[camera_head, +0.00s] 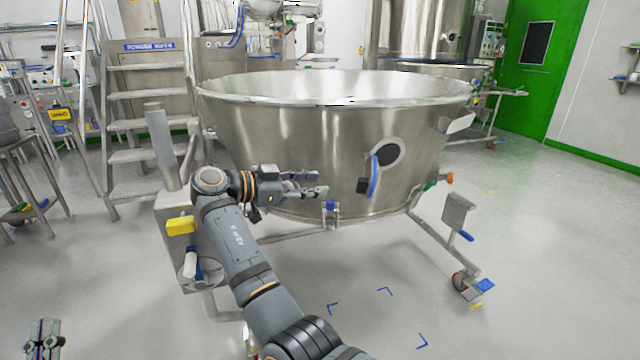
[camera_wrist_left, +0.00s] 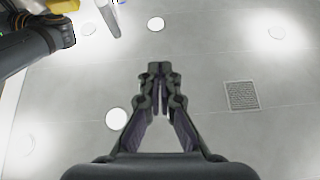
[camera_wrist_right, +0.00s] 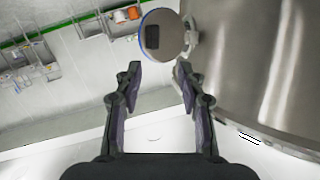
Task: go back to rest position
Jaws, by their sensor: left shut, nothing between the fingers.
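My left gripper (camera_head: 43,340) is at the bottom left corner of the head view, low and over the floor. In the left wrist view its fingertips (camera_wrist_left: 160,70) are together with nothing between them. My right gripper (camera_head: 318,187) reaches in front of the large steel bowl (camera_head: 290,135). In the right wrist view its fingers (camera_wrist_right: 158,70) are apart and the space between them is empty. Beyond them is a round port with a blue-rimmed cover (camera_head: 374,176), swung out from the bowl wall. Whether the right gripper touches the bowl cannot be told.
The bowl stands on a wheeled steel frame with a caster (camera_head: 467,285) at the right. A yellow block (camera_head: 180,225) sits on the frame's post beside my right arm. Steel steps (camera_head: 150,155) stand behind. A steel table (camera_head: 30,165) is at the left. The front floor is clear.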

